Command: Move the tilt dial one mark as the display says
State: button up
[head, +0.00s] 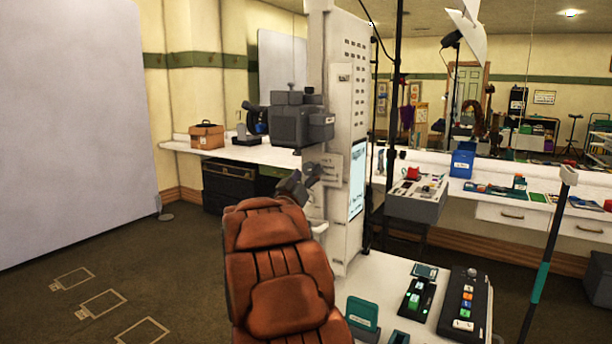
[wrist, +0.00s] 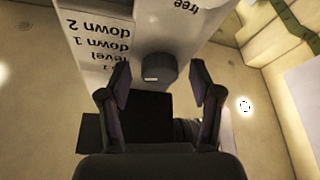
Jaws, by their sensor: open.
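The tilt dial (wrist: 158,66) is a dark grey round knob on a white panel (wrist: 215,22) in the wrist view, with a small pale mark on its lower edge. Upside-down labels beside it read "down 2", "down 1" and "level"; another below is partly covered. My gripper (wrist: 159,76) is open, one finger on each side of the dial, with visible gaps; I cannot tell how near it is in depth. The display (head: 357,180) is a pale blue screen on the side of the tall white column (head: 345,110) in the head view; its text is too small to read.
A brown padded chair (head: 275,265) stands before the column. A dark grey box-like device (head: 300,126) is at the column's upper left. A low white table (head: 385,270) with control panels is at front right. Open floor (head: 190,260) lies left.

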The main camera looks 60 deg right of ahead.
jog(key=v, duration=1.2)
jog(key=shift+f, duration=0.1)
dwell(0.5)
